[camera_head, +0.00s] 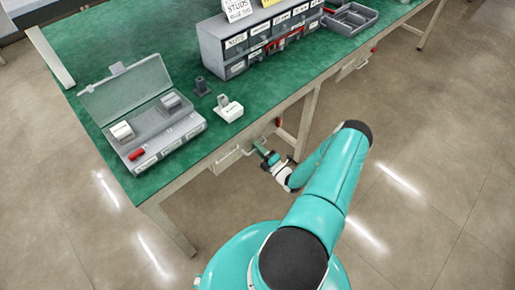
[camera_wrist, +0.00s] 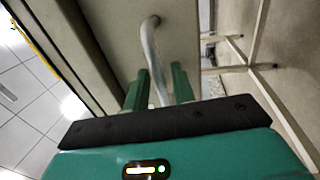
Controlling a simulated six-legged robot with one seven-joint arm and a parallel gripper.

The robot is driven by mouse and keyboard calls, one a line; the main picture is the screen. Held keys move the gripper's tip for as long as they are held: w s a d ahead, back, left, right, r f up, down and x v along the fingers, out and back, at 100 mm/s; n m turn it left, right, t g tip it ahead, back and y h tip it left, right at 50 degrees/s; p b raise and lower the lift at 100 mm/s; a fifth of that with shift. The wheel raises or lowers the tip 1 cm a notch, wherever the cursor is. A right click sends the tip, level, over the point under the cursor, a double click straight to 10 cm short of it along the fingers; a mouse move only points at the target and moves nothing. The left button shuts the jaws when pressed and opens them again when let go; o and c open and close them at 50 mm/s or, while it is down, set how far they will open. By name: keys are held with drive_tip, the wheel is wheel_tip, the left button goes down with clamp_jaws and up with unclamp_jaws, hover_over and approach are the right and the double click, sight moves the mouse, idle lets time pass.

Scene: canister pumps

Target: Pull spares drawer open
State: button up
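A drawer (camera_head: 228,160) sits under the front edge of the green-topped bench, and its front panel shows large in the wrist view (camera_wrist: 120,25). Its label cannot be read. A pale bar handle (camera_wrist: 148,45) stands out from the panel. My gripper (camera_head: 259,147) is at this handle, below the bench edge. In the wrist view the two green fingers (camera_wrist: 160,85) are apart, one on each side of the handle bar. A gap shows beside the bar, so the fingers do not look closed on it. The drawer looks shut.
A second drawer (camera_head: 349,68) with a handle is farther right under the bench. A bench leg (camera_head: 307,125) stands right of my gripper.

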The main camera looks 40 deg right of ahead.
drive_tip(key=shift+w, duration=0.15)
clamp_jaws()
drive_tip(key=s, duration=2.1)
drive_tip(key=shift+s+d, duration=0.3)
unclamp_jaws()
